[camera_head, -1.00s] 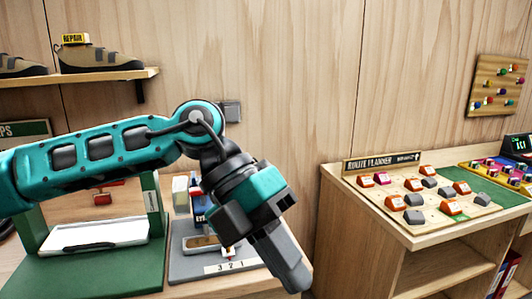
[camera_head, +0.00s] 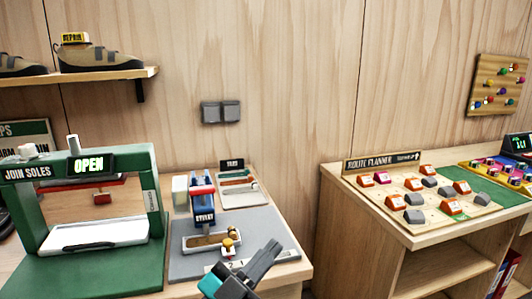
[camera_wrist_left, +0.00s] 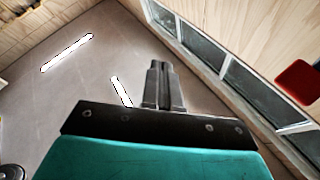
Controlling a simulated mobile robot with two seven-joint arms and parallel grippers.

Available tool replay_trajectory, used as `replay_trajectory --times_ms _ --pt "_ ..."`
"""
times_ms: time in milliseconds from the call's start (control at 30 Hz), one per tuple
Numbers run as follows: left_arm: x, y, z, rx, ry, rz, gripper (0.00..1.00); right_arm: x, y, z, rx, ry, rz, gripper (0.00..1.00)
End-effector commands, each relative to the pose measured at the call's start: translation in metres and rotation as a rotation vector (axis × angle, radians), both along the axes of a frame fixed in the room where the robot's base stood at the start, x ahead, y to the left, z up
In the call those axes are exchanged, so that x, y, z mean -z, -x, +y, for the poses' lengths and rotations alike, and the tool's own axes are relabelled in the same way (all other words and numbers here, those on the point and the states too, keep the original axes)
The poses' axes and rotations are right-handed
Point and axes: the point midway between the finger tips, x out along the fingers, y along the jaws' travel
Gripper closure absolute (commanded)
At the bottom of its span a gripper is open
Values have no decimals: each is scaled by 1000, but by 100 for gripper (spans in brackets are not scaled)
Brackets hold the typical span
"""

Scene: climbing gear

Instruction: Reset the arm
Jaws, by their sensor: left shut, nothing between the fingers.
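My left gripper (camera_head: 268,252) shows at the bottom middle of the head view, teal and dark grey, in front of the left bench's front right corner. In the left wrist view its two fingers (camera_wrist_left: 161,68) are together with nothing between them. Most of the left arm is out of the head view. My right gripper is not in view.
A green sole press (camera_head: 150,190) with an "OPEN" sign stands on the left bench. Beside it is a grey mat (camera_head: 185,268) with a small blue-and-red device (camera_head: 203,205). A route planner board (camera_head: 430,236) is on the right bench. A gap separates the benches.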

Motion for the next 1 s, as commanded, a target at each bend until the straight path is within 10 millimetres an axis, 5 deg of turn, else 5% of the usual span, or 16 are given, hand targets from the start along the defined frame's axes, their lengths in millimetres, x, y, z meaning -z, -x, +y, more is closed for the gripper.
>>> replay_trajectory --times_ms 233,400,500,700,1000 --pt "152 21 85 -310 -15 528 100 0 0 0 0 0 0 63" --pt "243 77 138 -465 -71 852 100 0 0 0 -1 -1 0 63" --pt "277 110 159 -520 -102 985 100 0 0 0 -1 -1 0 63" --pt "305 144 178 -566 -133 1110 100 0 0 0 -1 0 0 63" --pt "307 147 179 -568 -137 1118 100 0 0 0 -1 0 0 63"
